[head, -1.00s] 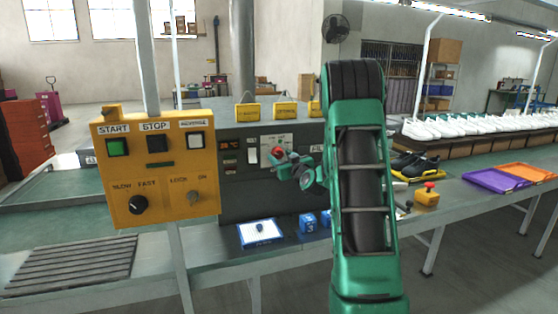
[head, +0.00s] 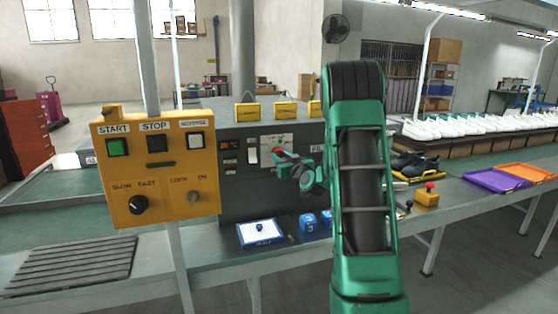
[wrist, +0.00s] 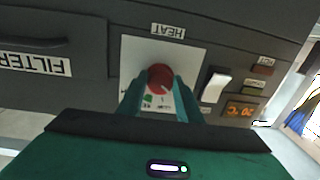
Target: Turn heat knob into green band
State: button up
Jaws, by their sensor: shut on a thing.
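The heat knob (wrist: 160,77) is a round red knob on a white plate (wrist: 190,56) under a HEAT label (wrist: 168,31) in the wrist view, which shows the panel upside down. My gripper (wrist: 160,88) has its two green fingers on either side of the knob, shut on it. A small patch of green (wrist: 148,98) shows on the plate beside the knob; most of the band and the knob's pointer are hidden.
A white rocker switch (wrist: 216,84) and a small lit display (wrist: 240,109) sit beside the plate. A FILTER drawer with a handle (wrist: 35,42) is on the other side. A yellow control box (head: 158,170) stands at left.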

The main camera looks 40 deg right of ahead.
jog(key=shift+a+f+m+h, duration=0.1)
jog(key=shift+m+h, duration=0.1)
jog(key=shift+m, duration=2.3)
jog(key=shift+a+r+m+h, duration=0.1)
jog(key=shift+m+h, duration=0.1)
jog(key=shift+m, duration=2.3)
jog(key=shift+a+f+m+h, duration=0.1)
jog(key=shift+m+h, duration=0.1)
jog(key=shift+m, duration=2.3)
jog(key=shift+w, duration=0.1)
jog(key=o, duration=1)
jog(key=shift+o, duration=0.2)
jog(key=v, duration=1)
jog(key=shift+s, duration=0.25)
